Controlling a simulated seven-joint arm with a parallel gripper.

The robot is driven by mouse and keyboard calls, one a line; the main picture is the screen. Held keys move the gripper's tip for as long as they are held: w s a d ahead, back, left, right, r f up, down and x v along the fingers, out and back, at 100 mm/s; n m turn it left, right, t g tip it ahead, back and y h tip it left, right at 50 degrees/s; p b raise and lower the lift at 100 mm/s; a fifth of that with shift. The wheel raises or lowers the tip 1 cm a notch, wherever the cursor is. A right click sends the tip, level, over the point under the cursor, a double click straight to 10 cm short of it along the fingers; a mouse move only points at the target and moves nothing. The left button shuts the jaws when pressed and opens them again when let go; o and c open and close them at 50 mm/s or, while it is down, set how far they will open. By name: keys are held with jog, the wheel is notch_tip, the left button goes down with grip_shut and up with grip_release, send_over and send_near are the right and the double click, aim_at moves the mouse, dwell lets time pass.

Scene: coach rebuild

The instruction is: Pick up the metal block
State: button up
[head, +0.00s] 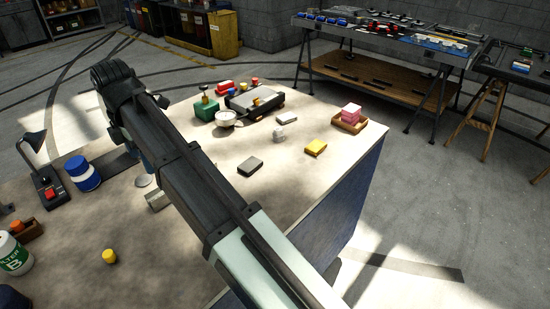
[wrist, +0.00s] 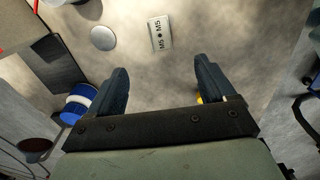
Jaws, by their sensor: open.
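A pale grey metal block (wrist: 160,33) marked "M5" lies flat on the table in the wrist view, above and between my fingertips in the picture. In the head view a pale block (head: 157,201) at the left edge of my arm looks like the same one, partly hidden by the arm. My gripper (wrist: 161,64) is open, its two dark fingers well apart with nothing between them. It is apart from the block.
A round grey disc (wrist: 103,38) lies left of the block. A blue and white can (head: 82,173) and a lamp (head: 37,165) stand at left. A yellow cylinder (head: 109,256) stands in front. A dark grey block (head: 250,165) and yellow block (head: 316,148) lie right of my arm.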

jog(key=m, duration=3.5)
send_over(250, 164)
notch_tip(250, 164, down, 8)
jog(key=shift+s+d+f, duration=0.15)
jog(key=shift+f, duration=3.3)
